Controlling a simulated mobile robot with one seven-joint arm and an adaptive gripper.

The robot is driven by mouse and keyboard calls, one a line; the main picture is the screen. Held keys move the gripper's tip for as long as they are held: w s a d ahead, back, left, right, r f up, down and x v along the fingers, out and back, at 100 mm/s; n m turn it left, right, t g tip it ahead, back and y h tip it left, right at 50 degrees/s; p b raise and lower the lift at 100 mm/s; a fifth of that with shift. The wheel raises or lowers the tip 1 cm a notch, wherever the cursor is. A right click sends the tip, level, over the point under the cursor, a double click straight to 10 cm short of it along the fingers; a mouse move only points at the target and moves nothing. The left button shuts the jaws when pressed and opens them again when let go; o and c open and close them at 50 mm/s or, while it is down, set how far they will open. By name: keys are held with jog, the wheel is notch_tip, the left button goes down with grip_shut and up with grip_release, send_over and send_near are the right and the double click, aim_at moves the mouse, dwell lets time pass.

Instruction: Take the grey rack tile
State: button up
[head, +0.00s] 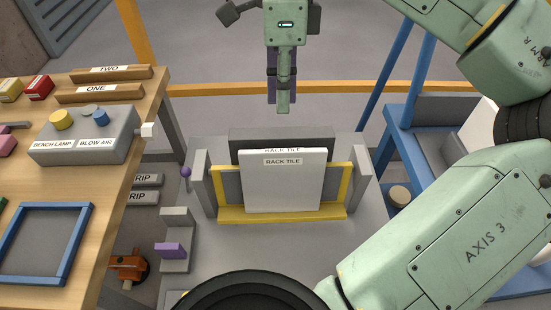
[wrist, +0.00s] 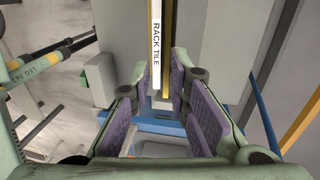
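The rack tile (head: 284,188) is a pale grey, nearly white slab. It stands upright in a yellow-edged rack (head: 235,216) in the middle of the head view, with RACK TILE labels on its face and top edge. My gripper (head: 282,108) hangs pointing down above and behind the tile in the head view, apart from it. In the wrist view my gripper (wrist: 158,80) is open, with purple pads and nothing held. The labelled top edge of the tile (wrist: 156,45) shows beyond and between the fingertips. The tile's lower edge is hidden by the rack's front lip.
A dark grey block (head: 245,138) stands behind the tile, and grey posts (head: 361,175) flank the rack. A wooden bench (head: 140,125) with a switch box (head: 85,140) is at left. A blue frame (head: 398,125) is at right. A yellow rail (head: 215,89) crosses behind.

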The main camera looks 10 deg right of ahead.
aim_at(283, 150)
jog(key=shift+s+a+f+p, duration=0.1)
jog(key=shift+s+f+p, duration=0.25)
jog(key=shift+f, duration=1.3)
jog(key=shift+s+d+f+p, duration=0.15)
jog(key=shift+s+f, duration=0.25)
jog(key=shift+f, duration=1.3)
jog(key=shift+s+a+f+p, duration=0.15)
jog(key=shift+s+f+p, duration=0.25)
jog(key=shift+f, duration=1.25)
jog(key=shift+c, duration=0.2)
grip_shut()
